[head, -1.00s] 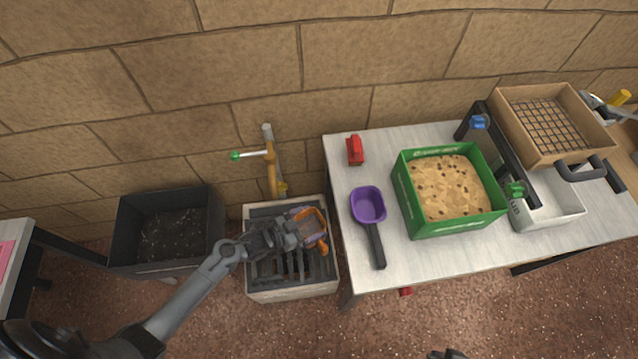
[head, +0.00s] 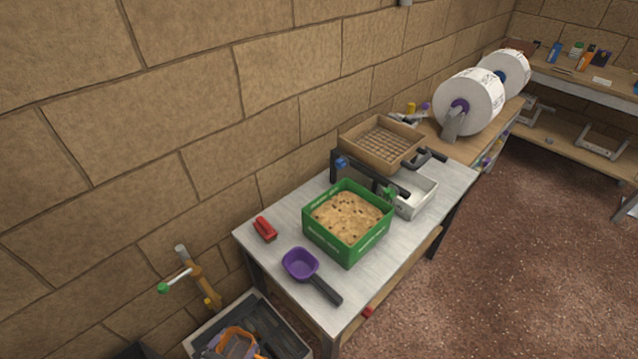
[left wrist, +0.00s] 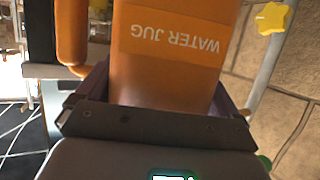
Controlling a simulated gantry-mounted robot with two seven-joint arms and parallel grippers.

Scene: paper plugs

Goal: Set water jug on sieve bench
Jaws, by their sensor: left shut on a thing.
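The orange water jug (head: 241,334) is at the bottom edge of the head view, over the grated basin (head: 282,326) below the tap; whether it touches the grate I cannot tell. In the left wrist view the jug (left wrist: 165,60) fills the middle, its WATER JUG label upside down, its handle at the left. My left gripper (left wrist: 155,112) is shut on the jug; its jaws sit on both sides of it. The sieve bench (head: 404,232) is the pale table right of the basin. A wooden sieve (head: 352,143) stands at its far end. My right gripper is not in view.
A tap (head: 199,280) stands behind the basin. Some bare bench top shows between brush and scoop.

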